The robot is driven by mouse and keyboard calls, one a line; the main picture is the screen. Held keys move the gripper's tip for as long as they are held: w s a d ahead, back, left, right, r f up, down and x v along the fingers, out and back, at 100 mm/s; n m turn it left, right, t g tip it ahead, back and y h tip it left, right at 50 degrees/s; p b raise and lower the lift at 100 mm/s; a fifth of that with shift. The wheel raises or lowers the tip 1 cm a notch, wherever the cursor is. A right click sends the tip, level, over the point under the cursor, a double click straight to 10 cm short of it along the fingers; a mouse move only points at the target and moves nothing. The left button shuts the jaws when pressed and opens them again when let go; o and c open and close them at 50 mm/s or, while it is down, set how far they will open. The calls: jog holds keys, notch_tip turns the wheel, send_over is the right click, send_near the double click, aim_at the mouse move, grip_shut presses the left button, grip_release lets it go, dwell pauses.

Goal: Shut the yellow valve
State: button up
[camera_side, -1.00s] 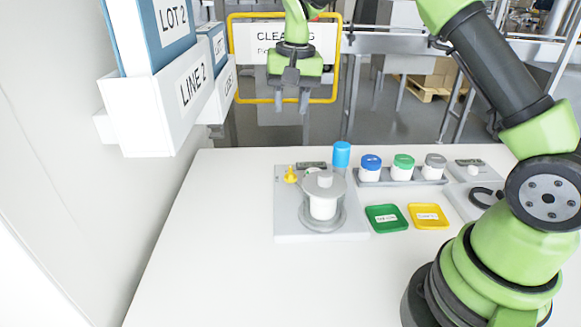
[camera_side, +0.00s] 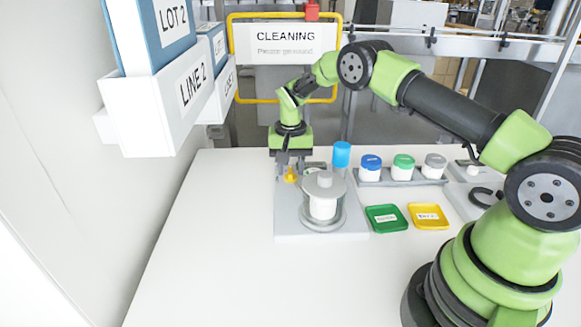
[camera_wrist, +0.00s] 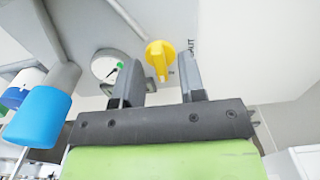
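The yellow valve (camera_side: 290,175) is a small knob at the back left of the grey base plate in the side view. In the wrist view the yellow valve (camera_wrist: 159,58) shows with its handle pointing toward my gripper, beside lettering partly hidden by a finger. My gripper (camera_side: 290,168) points down at the valve in the side view. In the wrist view my gripper (camera_wrist: 157,75) is open, with one finger on each side of the valve handle and gaps visible on both sides. I cannot tell how deep the fingers reach around it.
A lidded white vessel (camera_side: 323,197) stands on the base plate (camera_side: 286,228), with a blue cylinder (camera_side: 342,155) behind it. A round gauge (camera_wrist: 107,66) sits next to the valve. Several capped jars stand right, behind a green tray (camera_side: 387,217) and yellow tray (camera_side: 429,216). The table's left side is clear.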

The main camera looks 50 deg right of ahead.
jog(key=shift+f, duration=0.25)
grip_shut()
